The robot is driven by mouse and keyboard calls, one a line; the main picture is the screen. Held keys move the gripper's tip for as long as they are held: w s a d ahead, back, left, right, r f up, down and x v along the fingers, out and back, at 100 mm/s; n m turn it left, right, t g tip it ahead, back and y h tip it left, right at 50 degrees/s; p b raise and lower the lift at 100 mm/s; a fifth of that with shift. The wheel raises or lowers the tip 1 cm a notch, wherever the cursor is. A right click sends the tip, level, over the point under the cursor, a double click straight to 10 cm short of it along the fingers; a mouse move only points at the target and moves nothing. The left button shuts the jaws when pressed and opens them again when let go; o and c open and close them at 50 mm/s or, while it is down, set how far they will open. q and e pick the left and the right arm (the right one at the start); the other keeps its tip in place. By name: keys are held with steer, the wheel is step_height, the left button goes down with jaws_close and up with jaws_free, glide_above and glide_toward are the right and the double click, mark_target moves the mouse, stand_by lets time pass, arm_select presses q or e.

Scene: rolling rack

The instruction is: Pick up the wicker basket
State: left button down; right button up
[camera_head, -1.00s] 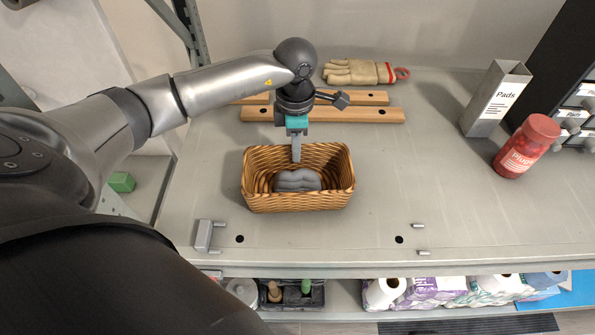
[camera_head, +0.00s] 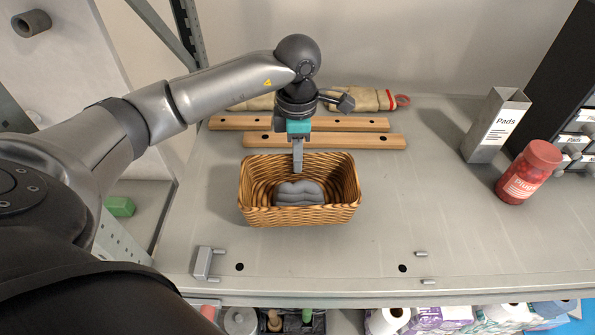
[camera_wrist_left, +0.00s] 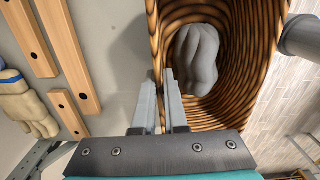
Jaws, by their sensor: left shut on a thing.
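The wicker basket (camera_head: 300,216) is in the head view, over the middle of the grey shelf, with a grey lumpy item (camera_head: 298,193) inside. It looks held a little above the shelf. My left gripper (camera_head: 297,165) reaches down to the basket's back rim and is shut on it. In the left wrist view, the fingers (camera_wrist_left: 172,98) straddle the wall of the basket (camera_wrist_left: 240,112), and the grey item (camera_wrist_left: 197,58) shows inside it. My right gripper is not in view.
Wooden bars (camera_head: 325,141) and a glove (camera_head: 362,99) lie behind the basket. A grey Pads box (camera_head: 496,126) and a red jar (camera_head: 528,172) stand at the right. A grey handle (camera_head: 203,263) is at the shelf's front left. The shelf (camera_head: 430,200) right of the basket is clear.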

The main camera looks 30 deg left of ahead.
arm_select(q)
step_height(320, 180, up, 15)
